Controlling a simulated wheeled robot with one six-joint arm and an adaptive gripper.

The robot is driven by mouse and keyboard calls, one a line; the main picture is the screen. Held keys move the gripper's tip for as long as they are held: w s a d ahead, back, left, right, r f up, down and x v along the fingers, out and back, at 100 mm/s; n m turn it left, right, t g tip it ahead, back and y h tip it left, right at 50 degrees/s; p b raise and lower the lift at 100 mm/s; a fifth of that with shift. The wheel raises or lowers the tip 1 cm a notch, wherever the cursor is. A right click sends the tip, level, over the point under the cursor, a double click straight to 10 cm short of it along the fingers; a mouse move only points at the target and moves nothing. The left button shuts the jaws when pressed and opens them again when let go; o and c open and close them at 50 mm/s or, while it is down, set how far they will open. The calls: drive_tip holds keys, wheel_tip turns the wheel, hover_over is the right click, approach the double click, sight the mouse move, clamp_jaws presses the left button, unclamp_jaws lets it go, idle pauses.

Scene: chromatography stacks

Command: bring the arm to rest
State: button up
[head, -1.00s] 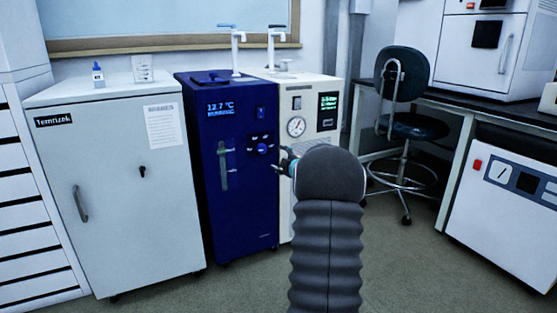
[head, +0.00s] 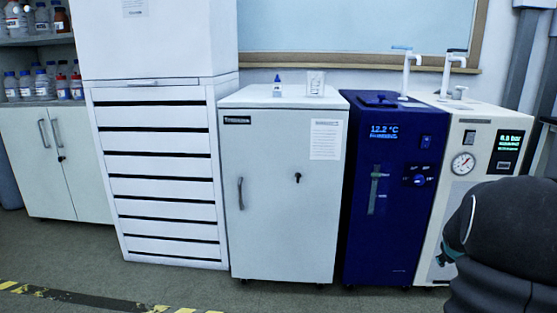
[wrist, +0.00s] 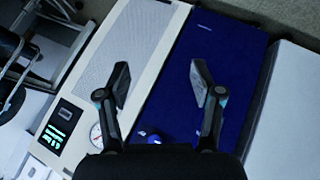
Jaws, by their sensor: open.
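My gripper (wrist: 160,88) shows in the wrist view with its two fingers spread apart and nothing between them. It faces the front of the blue chiller unit (wrist: 228,45) and the cream unit with a gauge (wrist: 150,35), apart from both as far as I can tell. In the head view my arm (head: 505,235) is at the lower right, in front of the lower part of the cream unit (head: 480,130). The gripper's fingers are mostly hidden there behind the arm. The blue unit (head: 392,240) stands left of it, its display reading 12.2 °C.
A white cabinet (head: 275,230) with a small bottle (head: 277,87) and a beaker (head: 316,84) on top stands left of the blue unit. Further left are a drawer cabinet (head: 165,190) and bottle shelves (head: 38,103). Open floor with striped tape (head: 75,301) lies in front.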

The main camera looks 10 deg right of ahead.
drive_tip(key=s+a+r+y+p, duration=0.2)
drive_tip(key=s+a+r, duration=0.3)
drive_tip(key=a, duration=0.9)
drive_tip(key=s+a+r+n+y+p, duration=0.1)
drive_tip(key=s+a+r+y+p, duration=0.1)
drive_tip(key=s+a+r, duration=0.4)
drive_tip(key=s+a+r+y+p, duration=0.2)
drive_tip(key=s+a+r+p, duration=0.2)
drive_tip(key=s+a, duration=0.8)
drive_tip(key=a+r, duration=0.2)
drive_tip(key=a, duration=0.9)
drive_tip(key=shift+s+a+r, duration=0.15)
drive_tip(key=shift+r, duration=0.05)
